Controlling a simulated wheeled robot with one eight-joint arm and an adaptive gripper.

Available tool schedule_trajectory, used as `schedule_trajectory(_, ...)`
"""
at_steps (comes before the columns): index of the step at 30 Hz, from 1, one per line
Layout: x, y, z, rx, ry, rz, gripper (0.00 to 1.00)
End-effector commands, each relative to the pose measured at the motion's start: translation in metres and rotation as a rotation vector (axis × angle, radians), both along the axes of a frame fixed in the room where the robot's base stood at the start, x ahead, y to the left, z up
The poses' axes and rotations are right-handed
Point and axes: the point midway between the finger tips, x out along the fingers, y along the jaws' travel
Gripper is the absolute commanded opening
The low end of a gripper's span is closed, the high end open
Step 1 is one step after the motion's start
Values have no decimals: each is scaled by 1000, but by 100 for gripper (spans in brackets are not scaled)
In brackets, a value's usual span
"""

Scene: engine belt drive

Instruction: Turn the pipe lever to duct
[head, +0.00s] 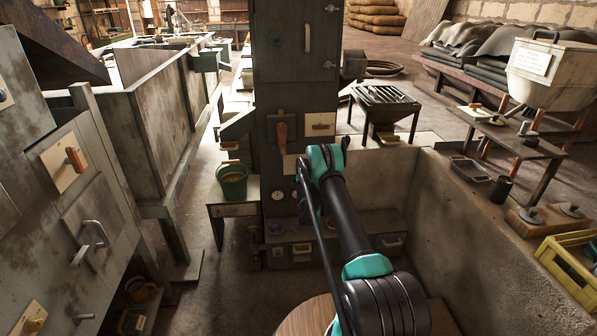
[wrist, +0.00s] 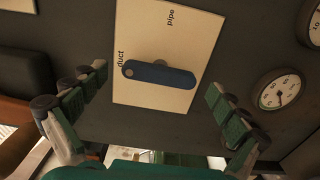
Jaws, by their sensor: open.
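The pipe lever is a dark blue rounded bar (wrist: 160,75) on a cream plate (wrist: 150,30) in the wrist view. The plate reads "duct" at the left and "pipe" at the upper right. The bar lies nearly level, its left end with a small round mark just below "duct". A round stub shows behind its middle. My gripper (wrist: 155,82) is open, one finger on each side of the bar, and no finger visibly touches it. In the head view my own arm hides the gripper, and I cannot make out the lever.
Two round gauges (wrist: 278,91) sit right of the plate. In the head view a tall dark cabinet (head: 300,80) stands ahead, with a wooden handle (head: 282,137) on it. A concrete wall (head: 470,210) runs along the right.

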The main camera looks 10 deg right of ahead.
Motion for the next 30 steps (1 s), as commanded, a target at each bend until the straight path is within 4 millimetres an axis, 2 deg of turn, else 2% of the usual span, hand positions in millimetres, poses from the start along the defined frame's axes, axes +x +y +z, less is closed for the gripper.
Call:
schedule_trajectory(5, -12, 0, 0, 0, 0, 0, 98)
schedule_trajectory(16, -67, 0, 0, 0, 0, 0, 98)
schedule_trajectory(21, -75, 0, 0, 0, 0, 0, 98)
schedule_trajectory(30, -75, -1, 1, 2, 0, -2, 98)
